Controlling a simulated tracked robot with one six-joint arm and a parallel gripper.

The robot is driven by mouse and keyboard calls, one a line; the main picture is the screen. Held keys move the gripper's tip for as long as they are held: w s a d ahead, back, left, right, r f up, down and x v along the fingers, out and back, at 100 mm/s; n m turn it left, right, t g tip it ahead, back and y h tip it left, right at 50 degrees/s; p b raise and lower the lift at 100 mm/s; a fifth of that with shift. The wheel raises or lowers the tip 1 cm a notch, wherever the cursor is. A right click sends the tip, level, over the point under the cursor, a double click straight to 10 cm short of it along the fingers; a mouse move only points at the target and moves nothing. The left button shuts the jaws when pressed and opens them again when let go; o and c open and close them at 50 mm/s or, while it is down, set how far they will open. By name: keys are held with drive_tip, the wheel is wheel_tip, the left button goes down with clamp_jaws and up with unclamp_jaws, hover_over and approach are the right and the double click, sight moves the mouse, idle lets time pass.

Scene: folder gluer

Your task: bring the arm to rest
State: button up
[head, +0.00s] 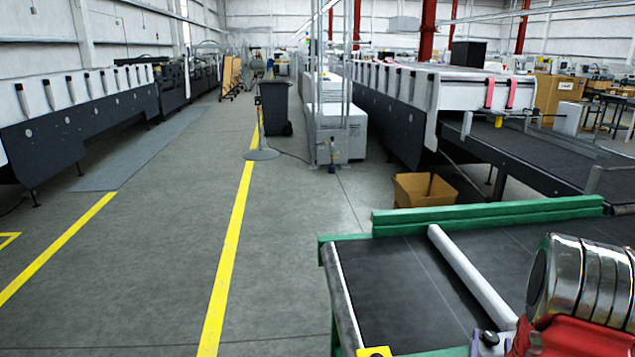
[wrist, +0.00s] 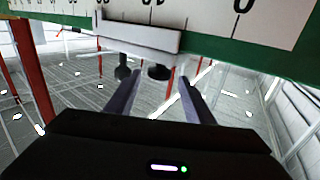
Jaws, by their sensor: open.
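My gripper (wrist: 160,80) shows in the wrist view with its two fingers spread apart and nothing between them. Beyond the fingertips is a green-edged bar with a white scale (wrist: 215,25) and black tick marks. A white block (wrist: 140,36) sits along this bar, with two dark round knobs below it. I cannot tell how far the fingertips are from the block and knobs; no contact is clear. In the head view my gripper is not visible.
A green-framed conveyor with a dark belt (head: 385,290) and a white roller (head: 470,275) stands at the lower right. Behind it are an open cardboard box (head: 425,188) and a long machine (head: 400,120). A grey bin (head: 276,108) stands further back. The grey floor at left centre is clear.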

drive_tip(key=shift+w+a+r, duration=0.1)
drive_tip(key=shift+w+r, duration=0.25)
drive_tip(key=shift+r, duration=0.25)
drive_tip(key=shift+w+a+r, duration=0.1)
drive_tip(key=shift+w+r, duration=0.25)
drive_tip(key=shift+r, duration=0.2)
drive_tip(key=w+a+r+n+g+y, duration=0.1)
drive_tip(key=a+r+n+g+y, duration=0.2)
drive_tip(key=a, duration=0.5)
drive_tip(key=w+a+r+g+y, duration=0.1)
drive_tip(key=a+r+y, duration=0.2)
drive_tip(key=a+r, duration=0.3)
drive_tip(key=s+a+r+n+g+y, duration=0.1)
drive_tip(key=s+a+r+g, duration=0.1)
drive_tip(key=s+a, duration=0.5)
drive_tip(key=s+a+r+n+g+y, duration=0.2)
drive_tip(key=s+a, duration=0.6)
drive_tip(key=s, duration=0.6)
drive_tip(key=shift+a+r+g, duration=0.3)
drive_tip(key=shift+r+g, duration=0.4)
drive_tip(key=shift+g, duration=0.3)
drive_tip(key=shift+w, duration=0.1)
